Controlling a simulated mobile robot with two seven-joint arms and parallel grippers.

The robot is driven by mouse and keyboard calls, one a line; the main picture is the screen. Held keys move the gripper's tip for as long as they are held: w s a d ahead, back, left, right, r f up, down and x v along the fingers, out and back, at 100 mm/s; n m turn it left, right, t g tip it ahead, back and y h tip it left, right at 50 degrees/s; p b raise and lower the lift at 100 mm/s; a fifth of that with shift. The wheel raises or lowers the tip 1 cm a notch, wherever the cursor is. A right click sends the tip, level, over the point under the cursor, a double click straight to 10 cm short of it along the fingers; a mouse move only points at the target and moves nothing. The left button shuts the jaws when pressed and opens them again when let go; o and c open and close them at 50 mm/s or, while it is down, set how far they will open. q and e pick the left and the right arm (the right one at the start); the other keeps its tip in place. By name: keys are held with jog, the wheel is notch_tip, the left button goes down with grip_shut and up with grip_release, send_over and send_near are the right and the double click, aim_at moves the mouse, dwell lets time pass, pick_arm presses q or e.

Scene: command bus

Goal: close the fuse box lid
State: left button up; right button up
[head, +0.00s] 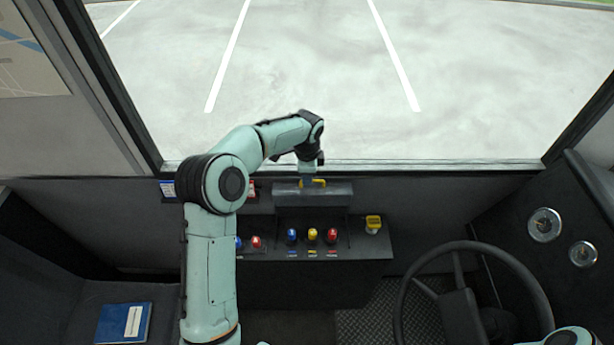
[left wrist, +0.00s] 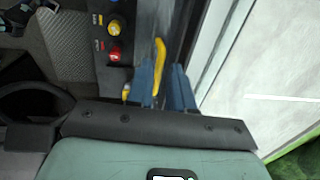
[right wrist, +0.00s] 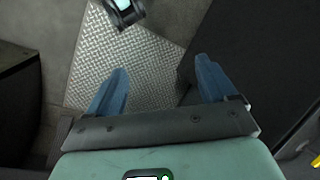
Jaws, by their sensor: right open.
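The fuse box lid (head: 340,194) is a dark grey panel at the back of the console, below the windscreen. It looks raised, but its exact angle is hard to tell. It carries a yellow handle (head: 320,183). My left gripper (head: 308,180) reaches down to this handle. In the left wrist view the blue fingers of my left gripper (left wrist: 164,88) are close together on both sides of the yellow handle (left wrist: 159,58). My right gripper (right wrist: 160,88) is open and empty above the floor.
The console below the lid has blue, yellow and red knobs (head: 312,235) and a yellow device (head: 373,224) at its right. A steering wheel (head: 480,245) stands at the right. A blue book (head: 123,322) lies on the left seat. Patterned metal floor (right wrist: 135,60) lies below my right gripper.

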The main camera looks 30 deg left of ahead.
pick_arm(q)
jog(key=shift+f, duration=0.6)
grip_shut()
jog(key=shift+w, duration=0.1)
dwell(1.0)
